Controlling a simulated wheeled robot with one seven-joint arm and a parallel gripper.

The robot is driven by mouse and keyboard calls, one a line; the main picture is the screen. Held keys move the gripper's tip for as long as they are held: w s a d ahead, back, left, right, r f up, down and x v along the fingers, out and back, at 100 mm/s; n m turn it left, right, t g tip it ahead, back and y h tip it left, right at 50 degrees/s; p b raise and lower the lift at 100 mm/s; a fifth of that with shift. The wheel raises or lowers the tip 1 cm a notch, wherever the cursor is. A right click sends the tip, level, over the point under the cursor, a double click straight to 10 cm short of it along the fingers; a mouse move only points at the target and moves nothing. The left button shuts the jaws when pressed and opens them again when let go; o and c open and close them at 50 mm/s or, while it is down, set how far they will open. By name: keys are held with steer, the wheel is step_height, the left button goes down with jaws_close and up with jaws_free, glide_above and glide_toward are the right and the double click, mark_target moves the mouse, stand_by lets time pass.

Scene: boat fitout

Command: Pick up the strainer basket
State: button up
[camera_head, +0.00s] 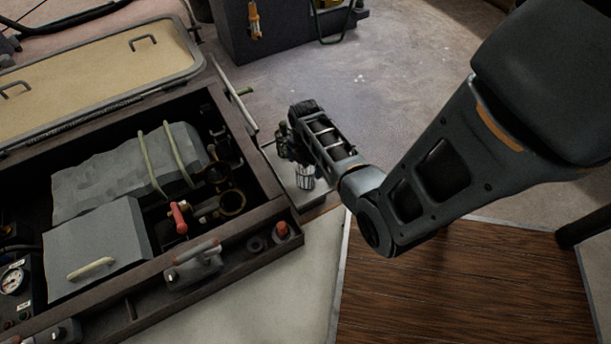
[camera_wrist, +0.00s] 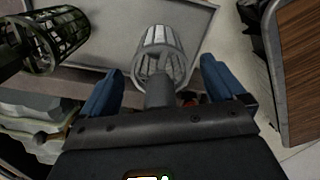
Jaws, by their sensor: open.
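A pale grey mesh strainer basket (camera_wrist: 162,50) stands on a grey tray (camera_wrist: 100,22) in the wrist view. It also shows in the head view (camera_head: 305,178), just below the end of my arm. My gripper (camera_wrist: 165,72) is open, with one blue finger on each side of the basket's near part in the picture. I cannot tell whether the fingers touch it. A second basket (camera_wrist: 62,32), dark green and mesh-walled, is at the left of the wrist view. In the head view my wrist hides most of the gripper.
An open engine box (camera_head: 262,205) with a raised lid (camera_head: 95,70) lies left of the tray; it holds a red-handled valve (camera_head: 179,216) and grey covers. A dark case (camera_head: 285,35) stands behind. Wooden flooring (camera_head: 460,285) is clear at lower right.

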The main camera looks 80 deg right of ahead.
steer(key=shift+r, duration=0.1)
steer(key=shift+c, duration=0.4)
steer(key=c, duration=1.4)
